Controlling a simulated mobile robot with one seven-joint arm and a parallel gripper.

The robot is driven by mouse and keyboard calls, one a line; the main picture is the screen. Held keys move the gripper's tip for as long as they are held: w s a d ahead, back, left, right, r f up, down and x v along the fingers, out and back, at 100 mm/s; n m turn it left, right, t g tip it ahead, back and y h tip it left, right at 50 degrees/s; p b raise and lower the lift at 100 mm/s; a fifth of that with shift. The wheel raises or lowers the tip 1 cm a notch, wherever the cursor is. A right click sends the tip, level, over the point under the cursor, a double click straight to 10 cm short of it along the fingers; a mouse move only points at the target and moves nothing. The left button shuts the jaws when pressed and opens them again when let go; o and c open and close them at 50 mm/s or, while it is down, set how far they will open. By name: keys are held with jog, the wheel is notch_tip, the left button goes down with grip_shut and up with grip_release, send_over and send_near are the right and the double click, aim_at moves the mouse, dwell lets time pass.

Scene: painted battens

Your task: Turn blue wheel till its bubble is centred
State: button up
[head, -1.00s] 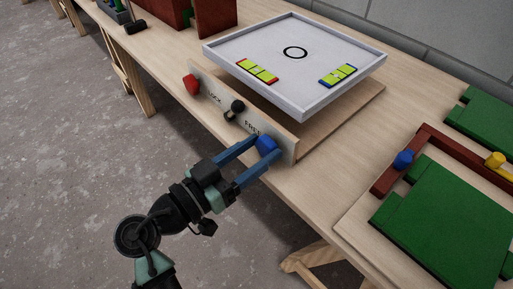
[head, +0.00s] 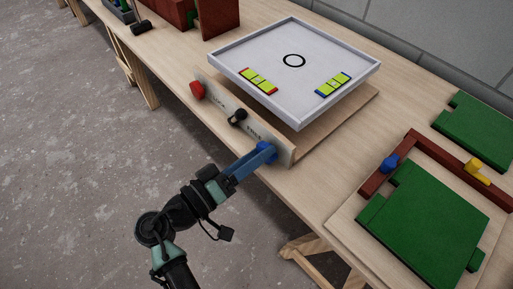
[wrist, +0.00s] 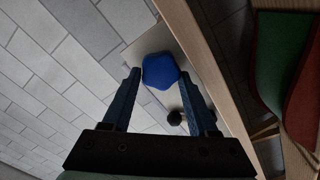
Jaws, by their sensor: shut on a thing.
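The blue wheel (head: 266,151) sits at the right end of the upright panel on the front of the tilting tray's base. My gripper (head: 259,157) is shut on it; in the wrist view the blue wheel (wrist: 160,71) lies between the two blue fingers. The white tray (head: 240,49) stands tilted on its base. A blue-ended yellow-green level (head: 333,85) is on its right side, and a red-ended level (head: 258,81) on its left. The bubbles are too small to place exactly. A red wheel (head: 197,90) is at the panel's left end.
A black lever (head: 238,117) stands on the panel between the wheels, near my gripper. Green boards (head: 425,215) and a dark red batten frame (head: 377,181) with blue and yellow knobs lie at right. Floor is open in front.

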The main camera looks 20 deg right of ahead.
jog(key=shift+f+n, duration=0.1)
jog(key=shift+n, duration=0.3)
jog(key=o, duration=1.4)
jog(key=shift+c, duration=0.2)
